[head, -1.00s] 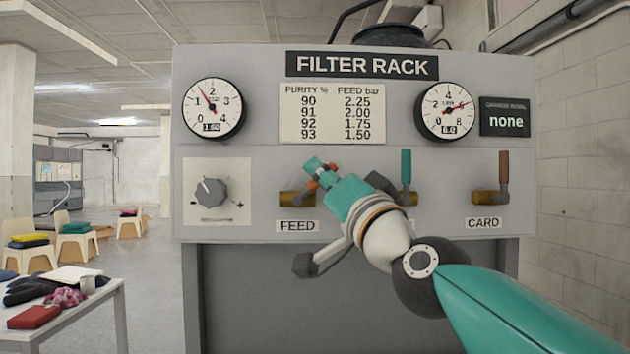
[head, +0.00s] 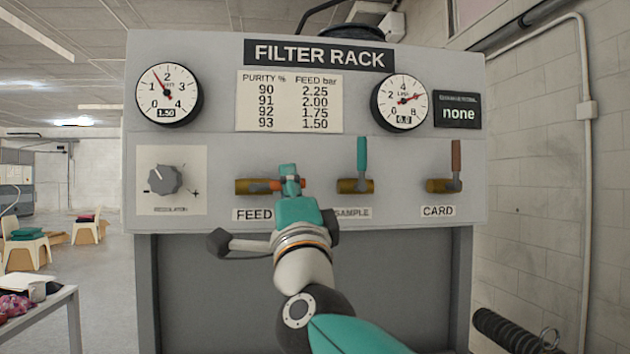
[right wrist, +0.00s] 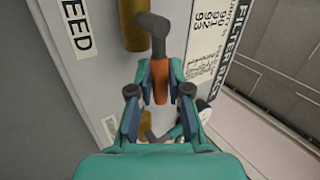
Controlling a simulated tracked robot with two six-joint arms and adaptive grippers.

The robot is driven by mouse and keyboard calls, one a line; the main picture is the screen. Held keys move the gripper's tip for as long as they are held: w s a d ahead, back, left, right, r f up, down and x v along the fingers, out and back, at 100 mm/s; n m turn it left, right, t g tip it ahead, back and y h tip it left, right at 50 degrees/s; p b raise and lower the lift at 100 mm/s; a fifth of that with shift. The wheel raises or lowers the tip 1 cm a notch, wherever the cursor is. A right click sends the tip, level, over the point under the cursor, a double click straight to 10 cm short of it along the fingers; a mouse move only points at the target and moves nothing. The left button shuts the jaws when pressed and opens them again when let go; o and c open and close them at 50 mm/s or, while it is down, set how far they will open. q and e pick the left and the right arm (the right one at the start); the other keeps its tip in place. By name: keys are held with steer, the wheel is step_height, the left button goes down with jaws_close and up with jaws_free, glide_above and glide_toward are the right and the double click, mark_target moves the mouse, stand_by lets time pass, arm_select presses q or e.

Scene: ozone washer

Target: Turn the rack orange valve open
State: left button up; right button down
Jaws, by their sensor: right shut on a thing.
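The orange valve is the FEED valve on the filter rack (head: 455,90). Its brass body (head: 248,187) shows above the FEED label. Its orange handle (right wrist: 160,85) shows in the right wrist view, joined to a dark elbow. The handle lies sideways, pointing right along the brass body, and its tip shows right of the gripper in the head view. My right gripper (head: 290,183) is shut on the handle, a finger on each side (right wrist: 160,88). It partly hides the handle and elbow in the head view. My left gripper is not in view.
The SAMPLE valve's teal handle (head: 362,156) and the CARD valve's brown handle (head: 456,160) stand upright to the right. A regulator knob (head: 165,180) is to the left. Two gauges (head: 169,94) (head: 402,102) sit above. A table (head: 45,310) stands at lower left.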

steer(key=shift+w+f+m+h, duration=0.15)
steer(key=shift+f+m+h, duration=0.4)
steer(key=shift+m, duration=0.35)
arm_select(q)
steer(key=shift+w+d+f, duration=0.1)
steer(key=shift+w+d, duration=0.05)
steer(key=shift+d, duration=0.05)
arm_select(e)
steer(key=shift+h, duration=0.25)
steer(key=c, duration=1.5)
jaws_free()
steer(key=o, duration=0.4)
steer(key=shift+d, duration=0.15)
steer(key=shift+r, duration=0.1)
steer(key=shift+s+r, duration=0.1)
steer(key=shift+s, duration=0.15)
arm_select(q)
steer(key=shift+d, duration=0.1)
arm_select(e)
steer(key=v, duration=1.2)
steer(key=shift+w+f, duration=0.25)
steer(key=shift+f, duration=0.05)
